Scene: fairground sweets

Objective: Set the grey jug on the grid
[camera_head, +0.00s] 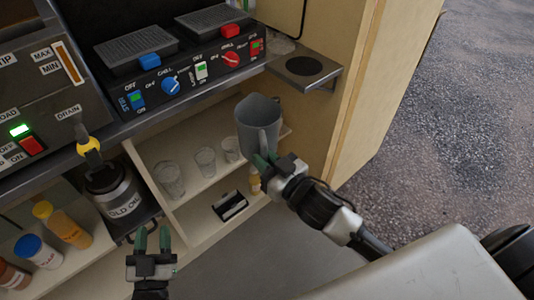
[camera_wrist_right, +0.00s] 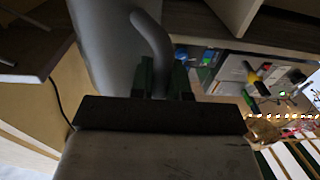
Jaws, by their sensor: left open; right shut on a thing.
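The grey jug (camera_head: 258,122) is upright, held in front of the counter's edge near the open shelves. My right gripper (camera_head: 265,160) is shut on its handle; the handle (camera_wrist_right: 155,45) shows between the green fingers in the right wrist view. Two dark grids lie on top of the counter machine: one (camera_head: 132,51) behind a blue block, the other (camera_head: 212,17) behind a red block. The jug is below and to the right of both, apart from them. My left gripper (camera_head: 153,238) is open and empty, low in front of the shelves.
Clear glasses (camera_head: 168,180) stand on the shelf left of the jug. An "OLD OIL" can (camera_head: 122,200) and bottles (camera_head: 62,225) stand at left. A metal bracket with a round hole (camera_head: 304,67) juts out by the wooden panel (camera_head: 355,90).

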